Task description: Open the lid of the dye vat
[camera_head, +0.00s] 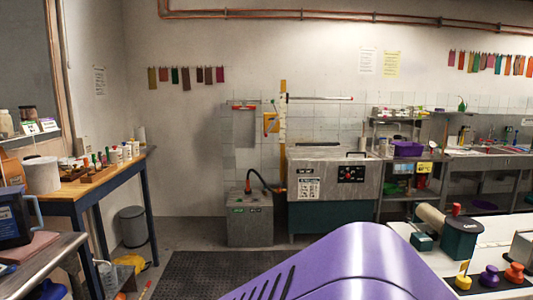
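The large steel box with a dark green base (325,183) against the back wall is likely the dye vat. Its top looks closed, and a dark handle shows at the top right edge (356,154). A panel with a few red and dark knobs (350,173) and a white label (309,188) are on its front. It stands across the room, well away from me. Neither of my grippers shows in this view.
A smaller grey box (250,218) with a hose stands left of the vat. A dark floor mat (205,272) lies in front. A blue-legged wooden table (75,190) is at left, a white worktable (490,232) at right. My purple body part blocks the lower middle.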

